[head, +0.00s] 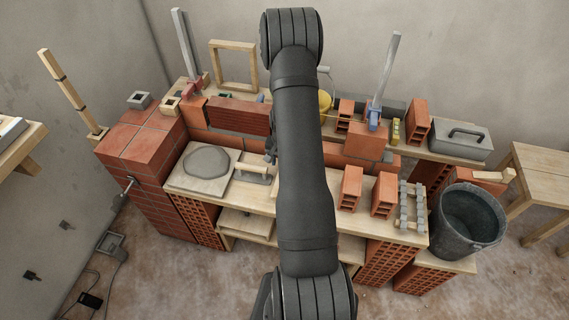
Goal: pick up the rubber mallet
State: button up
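I cannot make out a rubber mallet anywhere in the head view. My own arm covers the middle of the picture and hides part of the bench behind it. A small dark part (270,150) shows at the left edge of my arm, above the bench; it may be part of my gripper, but I cannot tell. The fingers and anything between them are hidden.
The wooden bench (258,200) holds a grey slab (203,170), a float (252,173) and upright hollow bricks (350,188). A brick stack (145,150) stands left. A black bucket (468,220) and a grey case (460,140) are right. Clamps rise behind.

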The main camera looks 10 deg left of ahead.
notch_tip(320, 180, down, 6)
jog(key=shift+r, duration=0.1)
dwell(0.4)
grip_shut()
